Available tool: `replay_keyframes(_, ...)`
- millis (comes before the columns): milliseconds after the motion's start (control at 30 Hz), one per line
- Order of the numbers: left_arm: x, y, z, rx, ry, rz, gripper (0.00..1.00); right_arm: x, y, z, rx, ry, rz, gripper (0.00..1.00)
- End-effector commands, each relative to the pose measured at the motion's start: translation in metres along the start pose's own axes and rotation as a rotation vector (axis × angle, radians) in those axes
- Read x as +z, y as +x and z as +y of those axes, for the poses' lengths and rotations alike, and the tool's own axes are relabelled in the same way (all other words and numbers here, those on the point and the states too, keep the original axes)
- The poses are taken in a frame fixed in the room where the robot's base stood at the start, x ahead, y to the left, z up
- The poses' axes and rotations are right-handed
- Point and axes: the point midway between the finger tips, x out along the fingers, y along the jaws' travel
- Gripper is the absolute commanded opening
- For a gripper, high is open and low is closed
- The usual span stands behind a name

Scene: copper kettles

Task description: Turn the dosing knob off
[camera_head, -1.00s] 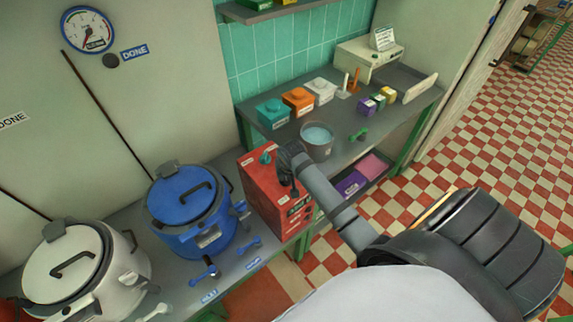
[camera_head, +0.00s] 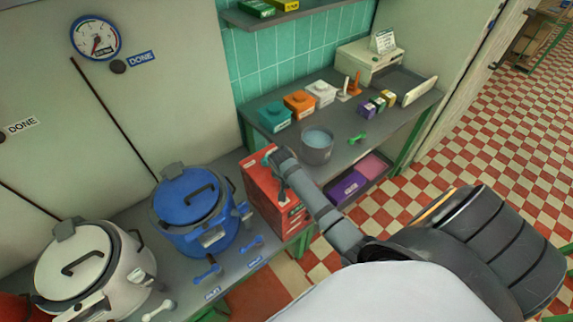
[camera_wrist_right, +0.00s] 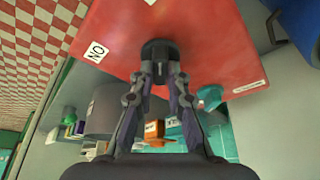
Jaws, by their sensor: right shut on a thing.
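The red dosing box (camera_head: 262,187) stands on the bench, right of the blue kettle. In the right wrist view its red face (camera_wrist_right: 205,40) fills the upper middle. My right gripper (camera_wrist_right: 160,74) is shut on the knob, with one finger on each side. My left gripper is in neither view.
A blue kettle (camera_head: 190,205) and a white kettle (camera_head: 78,265) stand left of the box. A grey pot (camera_head: 317,150) stands on the shelf behind it. Several coloured blocks line the shelf. A round gauge (camera_head: 96,36) hangs on the wall.

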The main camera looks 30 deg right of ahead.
Motion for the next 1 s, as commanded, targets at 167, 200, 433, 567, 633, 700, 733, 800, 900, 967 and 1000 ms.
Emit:
replay_keyframes(167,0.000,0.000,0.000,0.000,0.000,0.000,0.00,-0.001,0.000,0.000,-0.001,0.001,0.002,0.20)
replay_keyframes(200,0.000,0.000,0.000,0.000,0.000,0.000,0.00,-0.001,0.000,0.000,-0.001,0.001,0.002,0.26)
replay_keyframes(433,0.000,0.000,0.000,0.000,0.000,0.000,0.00,-0.001,0.000,0.000,-0.001,0.000,0.001,0.38)
replay_keyframes(567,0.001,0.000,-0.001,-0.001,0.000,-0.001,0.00,0.000,-0.001,0.000,-0.001,0.000,0.001,0.38)
replay_keyframes(633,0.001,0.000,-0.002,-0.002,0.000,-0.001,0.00,0.000,-0.004,0.000,-0.001,0.000,0.001,0.38)
replay_keyframes(700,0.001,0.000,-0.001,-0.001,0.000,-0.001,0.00,-0.001,-0.013,-0.001,-0.003,0.000,0.002,0.38)
replay_keyframes(733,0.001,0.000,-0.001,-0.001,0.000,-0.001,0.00,-0.001,-0.018,-0.001,-0.003,0.000,0.002,0.38)
replay_keyframes(800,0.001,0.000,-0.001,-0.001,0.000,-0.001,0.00,0.000,-0.034,-0.001,-0.004,0.001,0.003,0.38)
replay_keyframes(900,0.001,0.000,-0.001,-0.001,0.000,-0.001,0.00,-0.001,-0.060,-0.001,-0.005,0.000,0.003,0.38)
replay_keyframes(967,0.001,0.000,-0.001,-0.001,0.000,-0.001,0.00,-0.001,-0.074,-0.001,-0.004,0.001,0.003,0.38)
replay_keyframes(1000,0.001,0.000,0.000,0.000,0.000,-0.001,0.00,-0.001,-0.083,-0.001,-0.004,0.001,0.003,0.38)
